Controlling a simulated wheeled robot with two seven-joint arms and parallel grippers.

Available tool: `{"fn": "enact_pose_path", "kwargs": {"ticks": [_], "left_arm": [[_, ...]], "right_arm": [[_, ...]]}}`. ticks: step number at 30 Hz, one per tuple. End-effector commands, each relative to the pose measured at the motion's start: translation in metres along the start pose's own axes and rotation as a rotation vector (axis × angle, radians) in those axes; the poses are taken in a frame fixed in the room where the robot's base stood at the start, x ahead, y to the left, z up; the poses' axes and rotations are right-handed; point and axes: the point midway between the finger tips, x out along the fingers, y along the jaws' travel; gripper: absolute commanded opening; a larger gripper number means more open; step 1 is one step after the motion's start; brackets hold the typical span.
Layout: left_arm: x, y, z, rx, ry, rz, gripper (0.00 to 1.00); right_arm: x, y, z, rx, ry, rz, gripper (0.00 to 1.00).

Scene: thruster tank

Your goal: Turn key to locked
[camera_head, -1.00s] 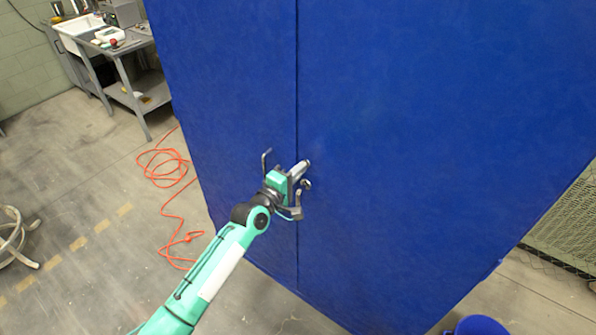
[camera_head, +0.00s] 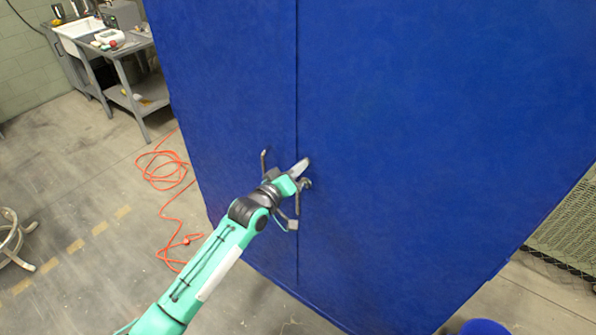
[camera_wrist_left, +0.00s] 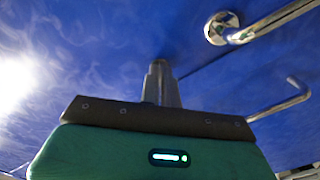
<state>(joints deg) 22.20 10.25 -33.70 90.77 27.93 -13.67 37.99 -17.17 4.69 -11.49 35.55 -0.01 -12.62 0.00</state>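The tall blue cabinet (camera_head: 420,130) fills the middle and right of the head view, with an upright seam between its two doors. A bent metal handle (camera_head: 264,160) sits left of the seam and another handle (camera_head: 305,185) right of it. My left gripper (camera_head: 303,165) points at the right door, close to the seam and the right handle. In the left wrist view its fingers (camera_wrist_left: 160,82) show as one narrow grey column, close together, with their tip at the blue surface. No key can be made out; whether one is between the fingertips is hidden. My right gripper is not in view.
The metal handles (camera_wrist_left: 265,20) stick out close beside the fingers in the left wrist view. An orange cable (camera_head: 165,180) lies on the floor left of the cabinet. A grey workbench (camera_head: 125,75) stands at the upper left. Bare floor is between them.

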Motion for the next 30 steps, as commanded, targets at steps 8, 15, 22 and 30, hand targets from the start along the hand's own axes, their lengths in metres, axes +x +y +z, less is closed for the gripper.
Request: {"fn": "enact_pose_path", "kwargs": {"ticks": [8,15,22,30], "left_arm": [[0.000,-0.002,0.002,0.264,-0.002,0.000,0.00],[0.000,-0.002,0.001,0.481,-0.002,-0.001,0.00],[0.000,-0.001,0.001,0.646,-0.002,-0.001,0.00],[0.000,-0.001,0.001,0.761,-0.002,0.000,0.00]], "right_arm": [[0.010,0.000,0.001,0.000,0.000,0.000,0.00],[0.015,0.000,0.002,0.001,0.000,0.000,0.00],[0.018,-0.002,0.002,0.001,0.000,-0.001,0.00],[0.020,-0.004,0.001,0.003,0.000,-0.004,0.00]]}}
